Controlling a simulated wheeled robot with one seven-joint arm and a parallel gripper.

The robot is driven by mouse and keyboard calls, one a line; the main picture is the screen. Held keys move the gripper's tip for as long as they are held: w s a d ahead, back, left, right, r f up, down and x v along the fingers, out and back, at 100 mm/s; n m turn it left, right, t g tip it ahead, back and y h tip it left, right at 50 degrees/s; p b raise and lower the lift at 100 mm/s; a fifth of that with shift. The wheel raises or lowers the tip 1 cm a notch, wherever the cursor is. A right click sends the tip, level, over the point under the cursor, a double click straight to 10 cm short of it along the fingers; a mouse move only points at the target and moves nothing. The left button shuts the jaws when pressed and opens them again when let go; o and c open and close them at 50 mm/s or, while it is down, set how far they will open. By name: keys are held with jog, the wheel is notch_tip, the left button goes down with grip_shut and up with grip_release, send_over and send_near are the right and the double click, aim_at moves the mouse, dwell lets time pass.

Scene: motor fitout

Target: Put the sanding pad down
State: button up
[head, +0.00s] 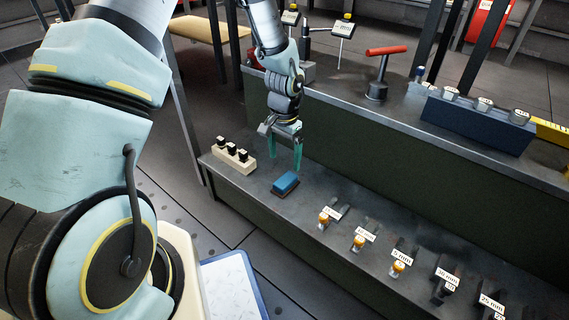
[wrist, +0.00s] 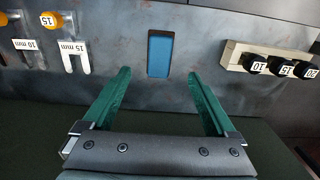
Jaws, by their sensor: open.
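The blue sanding pad (head: 286,183) lies on the lower grey bench step, between a pale wooden block and a row of labelled parts. In the wrist view the pad (wrist: 160,54) shows as a blue rectangle beyond and between the fingertips. My gripper (head: 285,165) is above the pad, fingers pointing down, apart from it. In the wrist view my gripper (wrist: 158,73) has its two green fingers spread wide, with nothing between them.
A wooden block (head: 233,157) with several black-topped pegs stands left of the pad. Labelled orange-topped parts (head: 359,241) line the step to the right. The raised upper bench (head: 340,97) carries a red-handled tool (head: 380,72) and a blue rack (head: 475,125).

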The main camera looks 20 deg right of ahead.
jog(key=w+a+r+n, duration=0.3)
jog(key=a+r+n, duration=0.2)
jog(key=a+r, duration=0.85)
jog(key=s+a+r+n, duration=0.3)
jog(key=a, duration=0.5)
jog(key=s+a+r+n+t, duration=0.1)
jog(key=s+a+r+n, duration=0.2)
jog(key=a, duration=0.5)
jog(key=shift+s+a+t, duration=0.25)
jog(key=shift+s+t, duration=0.05)
jog(key=shift+s, duration=0.2)
jog(key=shift+r+p, duration=0.1)
jog(key=shift+p, duration=0.2)
notch_tip(320, 180, up, 38)
jog(key=p, duration=3.8)
jog(key=shift+r+p, duration=0.25)
jog(key=shift+p, duration=0.05)
